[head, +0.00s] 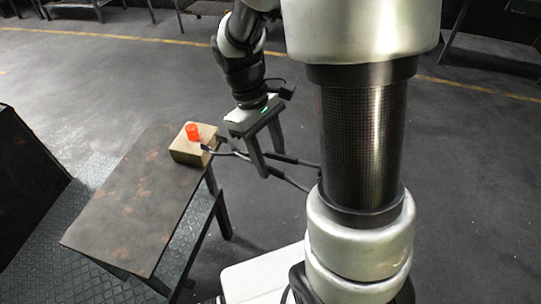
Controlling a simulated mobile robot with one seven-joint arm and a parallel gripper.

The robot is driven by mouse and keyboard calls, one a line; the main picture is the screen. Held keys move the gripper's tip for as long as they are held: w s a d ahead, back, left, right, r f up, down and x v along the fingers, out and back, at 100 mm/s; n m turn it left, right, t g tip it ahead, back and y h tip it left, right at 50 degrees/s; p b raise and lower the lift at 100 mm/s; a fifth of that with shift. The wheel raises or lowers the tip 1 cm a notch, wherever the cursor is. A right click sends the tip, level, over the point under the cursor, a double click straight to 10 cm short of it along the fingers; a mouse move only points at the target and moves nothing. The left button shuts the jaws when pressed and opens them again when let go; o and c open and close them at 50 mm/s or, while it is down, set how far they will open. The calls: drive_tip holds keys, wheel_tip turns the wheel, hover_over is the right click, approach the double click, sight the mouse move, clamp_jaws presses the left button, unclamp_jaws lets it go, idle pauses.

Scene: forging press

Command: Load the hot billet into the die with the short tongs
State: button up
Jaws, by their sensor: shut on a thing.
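The hot billet (193,131) is a short glowing orange-red cylinder. It stands upright on a tan block (180,154) at the table's far right corner. My gripper (272,164) points down to the right of the block and is shut on the short tongs (235,154). The tongs are dark and thin; their jaws reach left to the block's right side, a little below and right of the billet. Their handles run right, with the ends partly behind my arm. The jaws are not around the billet. I cannot make out the die.
The dark, stained table (130,205) is otherwise bare. A large dark body (25,170) stands at the left edge, with tread-plate flooring (60,225) beside it. Open grey floor lies behind the table, and dark racks or benches stand at the back.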

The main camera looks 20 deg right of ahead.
idle(0.4)
drive_tip(key=w+a+p, duration=0.2)
drive_tip(key=w+a, duration=0.2)
drive_tip(key=w, duration=0.3)
drive_tip(key=shift+w+a+p, duration=0.2)
drive_tip(key=shift+a+p, duration=0.1)
drive_tip(key=shift+o, duration=0.3)
clamp_jaws()
drive_tip(key=shift+r, duration=0.1)
drive_tip(key=shift+r+p, duration=2)
drive_tip(key=shift+r, duration=0.45)
